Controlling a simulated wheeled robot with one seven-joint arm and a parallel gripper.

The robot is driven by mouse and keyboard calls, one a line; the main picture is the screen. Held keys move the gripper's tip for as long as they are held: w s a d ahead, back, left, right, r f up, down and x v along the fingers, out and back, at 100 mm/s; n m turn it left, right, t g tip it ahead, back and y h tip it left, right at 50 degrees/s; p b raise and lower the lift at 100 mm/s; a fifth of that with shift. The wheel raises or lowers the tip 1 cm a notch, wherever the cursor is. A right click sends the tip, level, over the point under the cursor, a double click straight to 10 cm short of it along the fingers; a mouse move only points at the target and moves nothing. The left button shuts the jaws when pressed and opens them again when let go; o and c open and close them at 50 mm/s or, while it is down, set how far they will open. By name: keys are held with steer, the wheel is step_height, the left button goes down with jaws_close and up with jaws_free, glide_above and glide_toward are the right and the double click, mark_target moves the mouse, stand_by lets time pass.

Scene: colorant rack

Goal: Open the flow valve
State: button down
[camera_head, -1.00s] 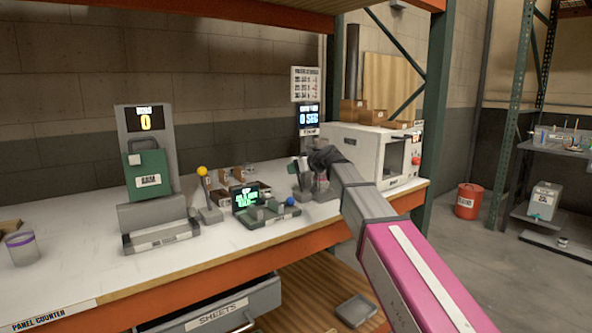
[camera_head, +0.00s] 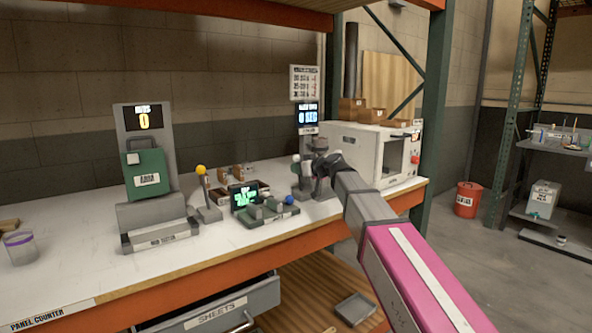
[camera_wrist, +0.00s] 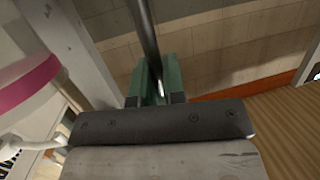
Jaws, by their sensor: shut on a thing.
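The station with the "0 SEC" display (camera_head: 308,117) stands at the back right of the counter, left of the white oven-like box. My gripper (camera_head: 306,161) is at this station, in front of its lower body, and my wrist hides part of it. In the wrist view my green fingers (camera_wrist: 159,84) are closed around a thin dark metallic rod (camera_wrist: 147,35), which runs up and away from them. I cannot tell for certain whether this rod is the flow valve's handle. The valve itself is not clearly visible.
A white box with a window (camera_head: 368,152) stands close to the right of my gripper. A small green console (camera_head: 262,213), a yellow-knobbed lever (camera_head: 201,171) and a grey-green machine (camera_head: 148,190) stand to the left. The counter's left part is mostly clear.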

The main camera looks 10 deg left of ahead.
steer(key=shift+s+d+r+t+y, duration=0.35)
steer(key=shift+d+r+t+y, duration=0.2)
steer(key=shift+y, duration=0.55)
steer(key=c, duration=1.2)
jaws_free()
steer(key=shift+a+r, duration=0.1)
steer(key=shift+s, duration=0.1)
steer(key=shift+s+d, duration=0.1)
steer(key=shift+d, duration=0.1)
steer(key=v, duration=1)
steer(key=shift+s+d, duration=0.15)
steer(key=shift+d, duration=0.05)
